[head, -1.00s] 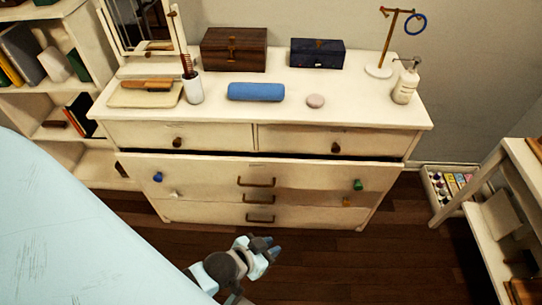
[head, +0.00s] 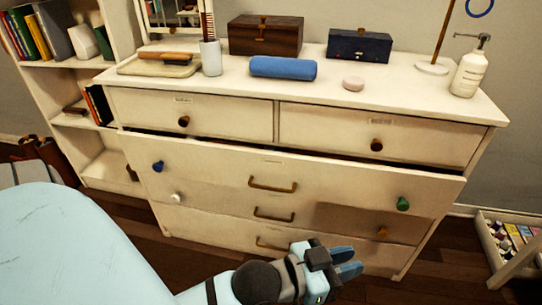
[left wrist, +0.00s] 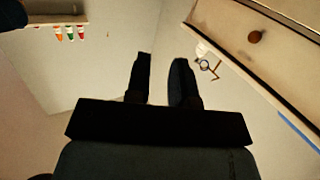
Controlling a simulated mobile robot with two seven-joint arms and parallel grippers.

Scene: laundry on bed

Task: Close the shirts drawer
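A white dresser (head: 490,118) fills the middle of the head view. Its upper wide drawer (head: 225,172) stands a little out, with a dark gap along its top edge; it has a brown bar handle (head: 272,184), a blue knob at left and a green knob at right. The drawer labels are too small to read. My left gripper (head: 350,262) is low in front of the dresser's lower right part, below that handle and apart from it. In the left wrist view its two fingers (left wrist: 162,82) are spread with nothing between them. My right gripper is out of view.
On the dresser top are a blue roll (head: 283,67), a wooden box (head: 265,35), a dark blue box (head: 359,46), a soap bottle (head: 469,68) and a cup (head: 210,57). A bookshelf (head: 72,65) stands at left.

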